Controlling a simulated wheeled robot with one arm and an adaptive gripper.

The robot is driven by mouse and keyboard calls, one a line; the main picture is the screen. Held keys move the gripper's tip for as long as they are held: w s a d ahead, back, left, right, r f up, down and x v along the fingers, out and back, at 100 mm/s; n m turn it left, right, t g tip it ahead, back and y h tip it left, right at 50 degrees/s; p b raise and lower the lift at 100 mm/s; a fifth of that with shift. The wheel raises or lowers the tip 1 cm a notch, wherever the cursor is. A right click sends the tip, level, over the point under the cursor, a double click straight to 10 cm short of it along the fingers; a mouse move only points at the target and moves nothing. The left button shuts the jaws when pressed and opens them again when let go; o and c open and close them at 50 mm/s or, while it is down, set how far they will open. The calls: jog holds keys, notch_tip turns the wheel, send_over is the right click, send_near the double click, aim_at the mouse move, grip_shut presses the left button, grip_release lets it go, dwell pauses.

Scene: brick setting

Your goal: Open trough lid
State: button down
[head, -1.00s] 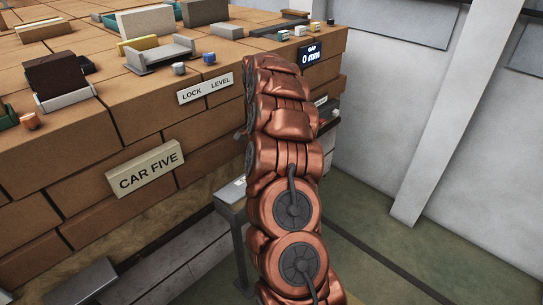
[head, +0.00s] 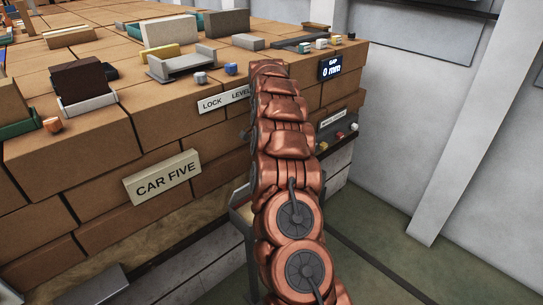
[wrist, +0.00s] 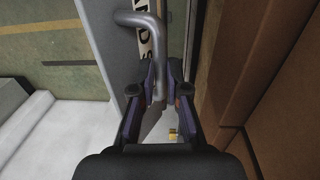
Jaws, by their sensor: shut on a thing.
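In the wrist view, my gripper (wrist: 163,88) is shut on a grey bent bar handle (wrist: 146,22), with a finger on each side of its straight part. A grey panel (wrist: 107,35) and a pale strip with dark letters (wrist: 147,50) stand behind the handle. I cannot tell how far the lid is open. In the head view, the grey trough (head: 240,222) shows partly beside my arm, below the brick wall. My arm hides the gripper and the handle there.
The brick structure (head: 92,203) with the CAR FIVE sign (head: 162,177) stands close on the left. Blocks and a grey tray (head: 182,66) sit on top. Small knobs (head: 340,134) sit right of my arm. Green floor (head: 400,265) is open at right.

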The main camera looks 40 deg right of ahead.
jog(key=shift+w+f, duration=0.1)
jog(key=shift+f, duration=0.2)
jog(key=c, duration=1.5)
grip_release()
jog(key=o, duration=0.3)
jog(key=shift+r, duration=0.1)
jog(key=shift+w+r, duration=0.1)
jog(key=shift+r, duration=0.05)
jog(key=shift+w+r, duration=0.15)
jog(key=shift+r, duration=1.65)
jog(key=shift+w+r, duration=0.15)
jog(key=shift+r, duration=1.65)
